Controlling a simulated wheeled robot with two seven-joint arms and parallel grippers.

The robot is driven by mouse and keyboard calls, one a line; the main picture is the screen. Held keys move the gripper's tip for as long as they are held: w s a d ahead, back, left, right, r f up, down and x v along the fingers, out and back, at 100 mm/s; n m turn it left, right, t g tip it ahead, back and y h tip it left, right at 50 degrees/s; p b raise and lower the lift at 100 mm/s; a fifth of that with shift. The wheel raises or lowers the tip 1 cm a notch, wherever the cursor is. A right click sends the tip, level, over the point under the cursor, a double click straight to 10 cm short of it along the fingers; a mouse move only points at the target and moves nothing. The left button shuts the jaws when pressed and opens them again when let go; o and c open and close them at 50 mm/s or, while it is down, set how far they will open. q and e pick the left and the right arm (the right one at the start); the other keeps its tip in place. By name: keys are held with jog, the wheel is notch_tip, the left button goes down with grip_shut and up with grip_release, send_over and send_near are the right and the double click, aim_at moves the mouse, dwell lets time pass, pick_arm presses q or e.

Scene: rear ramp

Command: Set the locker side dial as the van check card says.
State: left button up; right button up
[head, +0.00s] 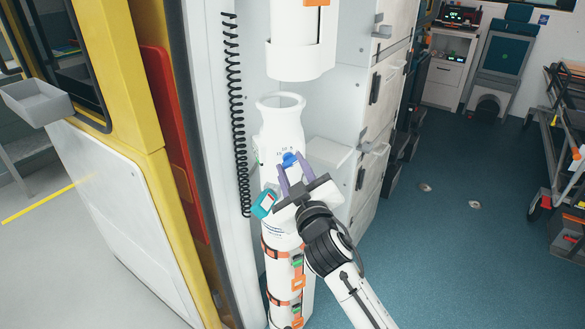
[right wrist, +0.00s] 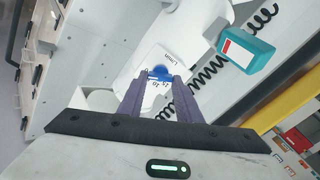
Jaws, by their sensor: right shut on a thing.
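A blue dial (head: 289,158) sits on the front of a white cylinder (head: 281,125) in the head view. It also shows in the right wrist view (right wrist: 160,71), with small printed marks around it that are too small to read surely. My right gripper (head: 292,167) has its two purple fingers on either side of the dial and is shut on it. The fingers hide part of the dial, and I cannot tell its exact setting. I cannot pick out the check card for certain. My left gripper is not in view.
A teal block with a pale face (head: 264,204) hangs on the cylinder just left of my right gripper. A black coiled cord (head: 235,120) runs down the wall at left. White locker drawers (head: 383,85) stand at right. The blue floor (head: 440,240) beyond is mostly open.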

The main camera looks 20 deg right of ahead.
jog(key=n+p, duration=0.1)
jog(key=n, duration=0.3)
jog(key=shift+n+p, duration=0.3)
jog(key=shift+p, duration=0.1)
jog(key=n+p, duration=0.1)
jog(key=n, duration=0.3)
jog(key=shift+n+p, duration=0.3)
jog(key=n+p, duration=0.1)
jog(key=n, duration=0.2)
jog(key=shift+a+f, duration=0.1)
jog(key=shift+f, duration=0.05)
jog(key=shift+f+n, duration=0.1)
jog(key=shift+n, duration=1.6)
jog(key=o, duration=1)
jog(key=shift+o, duration=0.2)
